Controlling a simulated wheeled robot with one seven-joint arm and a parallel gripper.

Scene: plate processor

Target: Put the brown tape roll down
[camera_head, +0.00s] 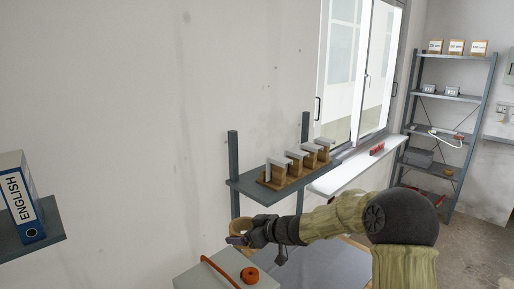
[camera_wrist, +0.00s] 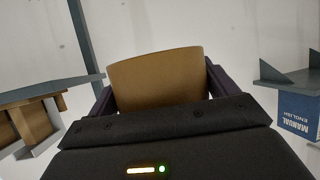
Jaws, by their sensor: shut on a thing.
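The brown tape roll (camera_wrist: 158,80) is held between the two dark fingers of my gripper (camera_wrist: 158,88) in the wrist view, with its curved side facing the camera. In the head view my gripper (camera_head: 240,240) is low in the middle, shut on the roll (camera_head: 238,228), which is small and partly hidden by the fingers. The roll is in the air, in front of the wall. It appears above the back part of a grey box-like surface (camera_head: 190,277); the exact height gap cannot be told.
An orange-red roll (camera_head: 250,275) and a red strip (camera_head: 220,272) lie on the grey surface. A shelf (camera_head: 240,185) with wooden blocks (camera_head: 297,166) stands behind my gripper. A blue-white "ENGLISH" binder (camera_head: 22,200) stands on a left shelf (camera_head: 60,230). A metal rack (camera_head: 470,130) stands far right.

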